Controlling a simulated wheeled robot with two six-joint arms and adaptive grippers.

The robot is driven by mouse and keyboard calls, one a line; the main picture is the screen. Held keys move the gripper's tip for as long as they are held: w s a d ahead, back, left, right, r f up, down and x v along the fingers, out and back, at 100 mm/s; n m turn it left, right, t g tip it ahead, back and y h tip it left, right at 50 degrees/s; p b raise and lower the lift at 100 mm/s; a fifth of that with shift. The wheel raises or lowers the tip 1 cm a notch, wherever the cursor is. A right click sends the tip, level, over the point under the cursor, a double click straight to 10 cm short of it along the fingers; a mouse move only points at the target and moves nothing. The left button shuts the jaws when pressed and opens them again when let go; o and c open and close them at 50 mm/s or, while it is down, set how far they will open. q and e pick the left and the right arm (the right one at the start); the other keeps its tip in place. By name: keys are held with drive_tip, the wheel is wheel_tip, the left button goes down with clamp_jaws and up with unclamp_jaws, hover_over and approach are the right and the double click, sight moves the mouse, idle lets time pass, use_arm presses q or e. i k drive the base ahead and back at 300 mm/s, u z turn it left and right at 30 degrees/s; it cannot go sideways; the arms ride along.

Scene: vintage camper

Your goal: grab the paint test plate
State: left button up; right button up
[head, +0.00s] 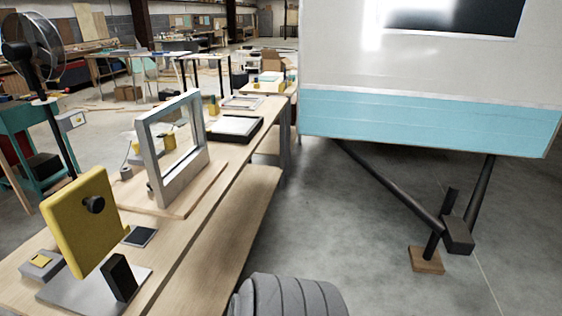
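A yellow square panel (77,222) with rounded corners and a round black knob stands tilted on the near left end of the wooden bench. It looks most like the paint test plate, but I cannot be sure. Under it is a flat grey base plate (82,293) with an upright black block (119,278). A small dark square plate (140,236) lies flat on the bench just behind. Neither of my grippers shows in the head view.
The long wooden bench (215,222) runs away from me, with a grey window frame (161,180) upright on a board. The white and turquoise camper (430,118) is at right, above a black hitch (458,235). A grey ribbed round shape (290,298) is at bottom centre. Concrete floor between is clear.

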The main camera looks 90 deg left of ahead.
sight(138, 237)
drive_tip(key=u, duration=2.55)
